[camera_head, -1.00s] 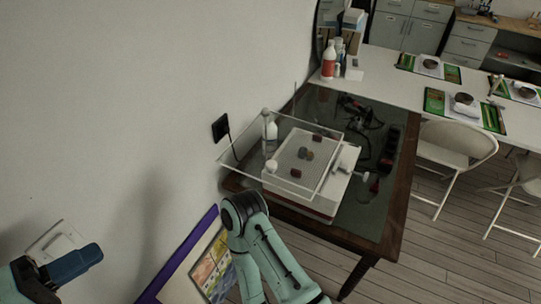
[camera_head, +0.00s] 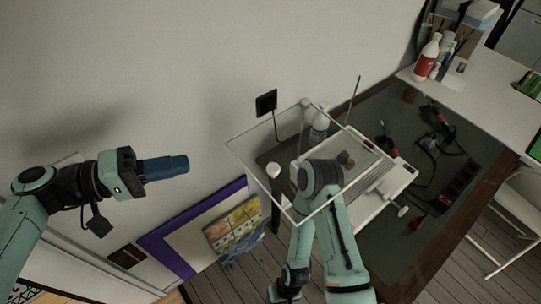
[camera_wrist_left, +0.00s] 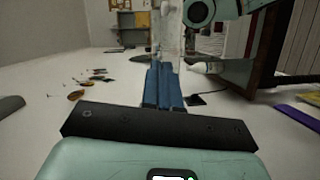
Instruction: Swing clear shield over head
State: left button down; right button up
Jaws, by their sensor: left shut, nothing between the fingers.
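The clear shield (camera_head: 262,139) is a flat transparent pane with pale edges. In the head view it lies roughly level above the white box (camera_head: 378,201) on the dark table, its left part jutting past the table edge. My left gripper (camera_head: 187,167) has its blue fingers shut and empty, in the air left of the shield and apart from it. The blue fingers also show in the left wrist view (camera_wrist_left: 164,88). My right arm crosses in front of the shield and box, hiding part of both.
A white bottle (camera_head: 319,128) stands behind the shield near the wall. A black socket (camera_head: 266,103) with a cord is on the wall. A purple-framed board (camera_head: 190,240) leans below. Cables and a black power strip (camera_head: 458,186) lie on the table's right side.

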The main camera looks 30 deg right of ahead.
aim_at(248, 167)
pick_arm(q)
jog(key=s+x, duration=0.1)
jog(key=x, duration=0.3)
jog(key=s+x, duration=0.1)
jog(key=x, duration=0.3)
jog(key=s+x, duration=0.1)
jog(key=x, duration=0.3)
jog(key=shift+f+p, duration=0.25)
jog(key=shift+p, duration=0.15)
